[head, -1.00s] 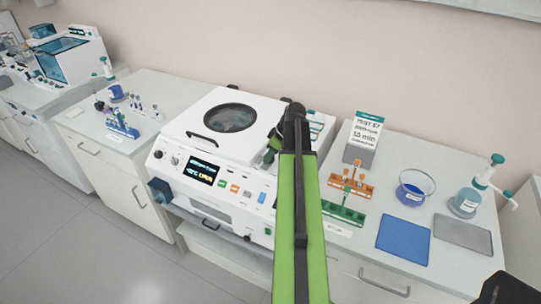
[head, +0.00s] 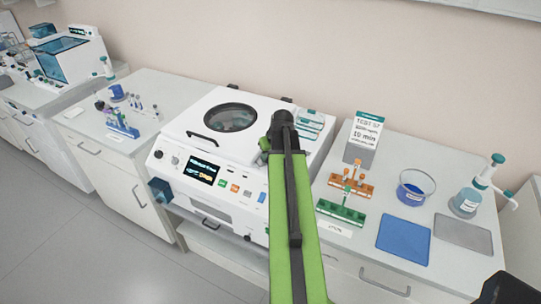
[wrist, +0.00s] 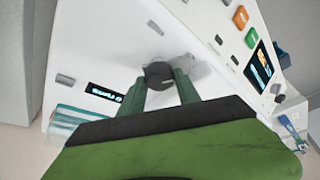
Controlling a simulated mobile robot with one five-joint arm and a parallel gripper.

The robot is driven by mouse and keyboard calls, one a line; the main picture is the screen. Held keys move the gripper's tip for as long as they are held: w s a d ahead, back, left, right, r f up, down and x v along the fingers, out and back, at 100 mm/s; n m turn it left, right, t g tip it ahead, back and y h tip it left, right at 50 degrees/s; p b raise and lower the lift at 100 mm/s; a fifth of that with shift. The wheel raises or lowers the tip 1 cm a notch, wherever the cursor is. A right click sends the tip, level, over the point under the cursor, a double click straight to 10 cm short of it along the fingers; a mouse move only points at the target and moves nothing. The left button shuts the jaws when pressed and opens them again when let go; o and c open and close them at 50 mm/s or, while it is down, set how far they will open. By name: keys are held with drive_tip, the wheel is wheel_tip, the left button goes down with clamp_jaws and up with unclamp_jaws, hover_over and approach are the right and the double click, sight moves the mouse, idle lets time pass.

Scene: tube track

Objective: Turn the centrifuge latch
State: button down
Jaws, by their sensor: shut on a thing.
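The centrifuge (head: 236,205) is a white box with a lid, a round dark window and a front panel with a lit screen and coloured buttons. Its lid (head: 190,125) looks closed. The latch, a round dark knob (wrist: 158,70), shows in the wrist view against the white casing. My gripper (wrist: 160,86) is shut on this knob, with one dark green finger on each side. In the head view my green arm hides the latch and most of my gripper. The exact turn angle of the knob cannot be told.
To the right on the bench stand an orange rack (head: 352,188), a green rack (head: 341,212), a bowl of blue liquid (head: 414,190), a sign (head: 364,140) and a pump bottle (head: 469,199). A blue mat (head: 403,240) lies in front. A tube rack (head: 122,130) stands left.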

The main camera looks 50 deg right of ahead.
drive_tip(key=m+h, duration=0.1)
drive_tip(key=m, duration=0.1)
drive_tip(key=m+g, duration=0.1)
drive_tip(key=m, duration=0.2)
drive_tip(key=shift+w+a+m+h, duration=0.1)
drive_tip(key=shift+w+m+h, duration=0.05)
drive_tip(key=shift+m+h, duration=0.2)
drive_tip(key=m+g, duration=0.1)
drive_tip(key=m, duration=0.1)
drive_tip(key=m+h, duration=0.1)
drive_tip(key=m, duration=0.1)
drive_tip(key=shift+m+g, duration=0.35)
drive_tip(key=shift+g, duration=0.05)
drive_tip(key=c, duration=0.9)
unclamp_jaws()
drive_tip(key=shift+o, duration=0.2)
drive_tip(key=shift+a, duration=0.1)
drive_tip(key=p+v, duration=1.6)
drive_tip(key=v, duration=0.1)
drive_tip(key=shift+w+r, duration=0.15)
